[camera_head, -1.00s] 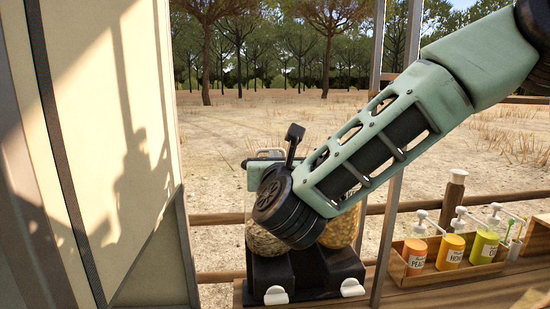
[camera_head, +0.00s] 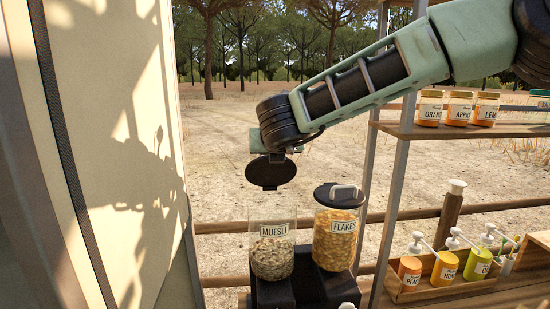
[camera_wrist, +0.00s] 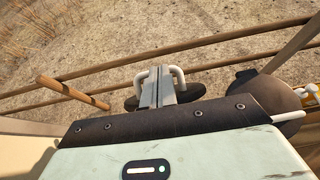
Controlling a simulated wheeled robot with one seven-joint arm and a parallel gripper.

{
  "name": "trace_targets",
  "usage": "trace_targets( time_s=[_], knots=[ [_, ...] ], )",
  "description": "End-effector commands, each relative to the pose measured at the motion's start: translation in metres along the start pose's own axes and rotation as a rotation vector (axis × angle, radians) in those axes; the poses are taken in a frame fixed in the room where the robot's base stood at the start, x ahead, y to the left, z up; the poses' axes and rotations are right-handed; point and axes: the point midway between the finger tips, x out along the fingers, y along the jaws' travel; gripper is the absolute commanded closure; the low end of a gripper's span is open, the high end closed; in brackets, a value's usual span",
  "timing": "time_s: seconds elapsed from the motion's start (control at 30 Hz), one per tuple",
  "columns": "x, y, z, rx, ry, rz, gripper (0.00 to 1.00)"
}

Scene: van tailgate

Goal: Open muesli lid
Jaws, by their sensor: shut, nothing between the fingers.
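The clear muesli dispenser (camera_head: 272,258) stands open-topped at the lower middle of the head view, partly filled. Its round black lid (camera_head: 270,174) is in the air above it, tilted and apart from the rim. My gripper (camera_head: 277,155) is at the lid, its fingers mostly hidden by my wrist in the head view. In the wrist view my gripper (camera_wrist: 163,88) is shut, with the white handle (camera_wrist: 177,74) showing on both sides of the fingers and the dark lid (camera_wrist: 189,94) below. How the fingers meet the handle is hidden.
The flakes dispenser (camera_head: 336,238) stands right beside the muesli, with its black lid (camera_head: 338,193) on. A wooden box (camera_head: 440,284) of pump bottles and a shelf (camera_head: 465,130) with jars are at right. A pale van panel (camera_head: 110,150) is at left.

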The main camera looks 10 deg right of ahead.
Motion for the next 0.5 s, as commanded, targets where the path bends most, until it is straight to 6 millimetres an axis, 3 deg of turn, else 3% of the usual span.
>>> trace_targets(
  time_s=[0.5],
  knots=[
    [0.053,0.002,0.036,0.001,-0.001,0.0,1.0]
  ],
)
